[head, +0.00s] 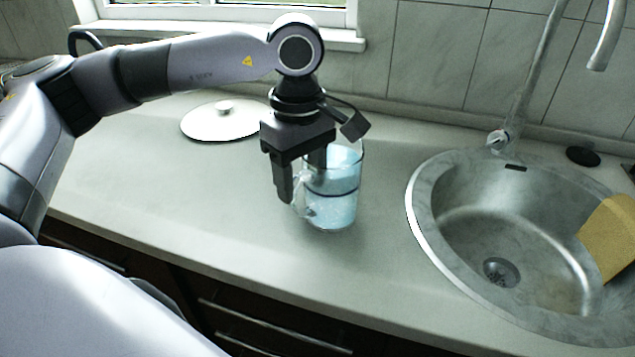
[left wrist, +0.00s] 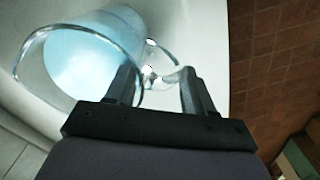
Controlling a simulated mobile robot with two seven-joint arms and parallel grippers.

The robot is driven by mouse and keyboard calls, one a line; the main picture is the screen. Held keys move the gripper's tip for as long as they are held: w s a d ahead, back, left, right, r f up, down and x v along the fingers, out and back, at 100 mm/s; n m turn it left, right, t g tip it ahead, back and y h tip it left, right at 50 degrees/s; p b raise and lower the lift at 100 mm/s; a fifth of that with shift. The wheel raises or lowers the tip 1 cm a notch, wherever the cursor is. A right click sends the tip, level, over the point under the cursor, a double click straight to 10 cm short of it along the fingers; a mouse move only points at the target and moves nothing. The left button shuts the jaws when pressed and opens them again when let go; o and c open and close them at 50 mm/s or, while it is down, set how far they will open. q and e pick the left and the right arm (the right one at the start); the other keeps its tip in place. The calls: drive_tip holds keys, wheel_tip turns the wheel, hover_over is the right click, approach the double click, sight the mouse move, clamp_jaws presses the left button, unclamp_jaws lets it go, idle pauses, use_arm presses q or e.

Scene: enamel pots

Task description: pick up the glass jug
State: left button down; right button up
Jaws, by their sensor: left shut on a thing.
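The glass jug (head: 340,205) is clear, with pale blue contents and a dark band around it. It stands upright on the counter, left of the sink; I cannot tell whether its base touches the counter. In the left wrist view the jug (left wrist: 85,60) shows its round rim and its handle (left wrist: 172,75). My left gripper (head: 297,195) is at the jug's left side, its fingers pointing down and shut on the handle. In the left wrist view the handle lies between the two fingers (left wrist: 165,90). My right gripper is not in view.
A round steel sink (head: 425,215) with a tap (head: 530,75) is at the right, with a yellow cloth or board (head: 608,240) at its edge. A white lid (head: 205,124) lies behind the gripper. The counter (head: 200,220) in front is clear.

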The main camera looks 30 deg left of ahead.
use_arm(q)
drive_tip(key=shift+w+r, duration=0.1)
drive_tip(key=shift+r, duration=0.25)
drive_tip(key=shift+r, duration=1.4)
wheel_tip(320, 180, up, 16)
drive_tip(key=p, duration=0.3)
drive_tip(key=shift+r, duration=0.4)
